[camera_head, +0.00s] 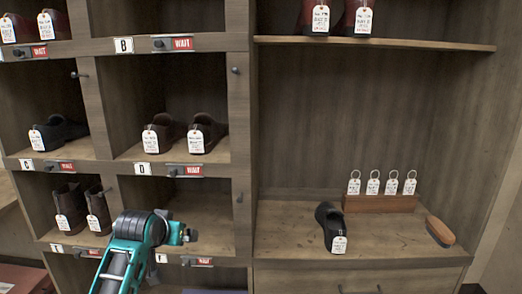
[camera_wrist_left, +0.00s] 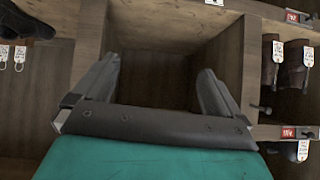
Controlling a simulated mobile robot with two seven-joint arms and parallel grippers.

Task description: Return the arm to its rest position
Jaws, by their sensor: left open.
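My left arm (camera_head: 128,250), teal and black, rises from the bottom edge of the head view. Its end, with the left gripper (camera_head: 183,234), is in front of the lower middle compartment (camera_head: 205,205) of the shelf. In the left wrist view the left gripper (camera_wrist_left: 160,80) is open, its two dark fingers wide apart with nothing between them. Past the fingers is the bare inside of an empty compartment. My right gripper is not in view.
Tagged shoes stand in several compartments, including brown boots (camera_head: 68,208) left of the arm. On the right shelf are a single black shoe (camera_head: 328,222), a wooden block with tags (camera_head: 380,204) and a brush (camera_head: 440,231). Dividers and small knobs (camera_head: 239,198) border the compartment.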

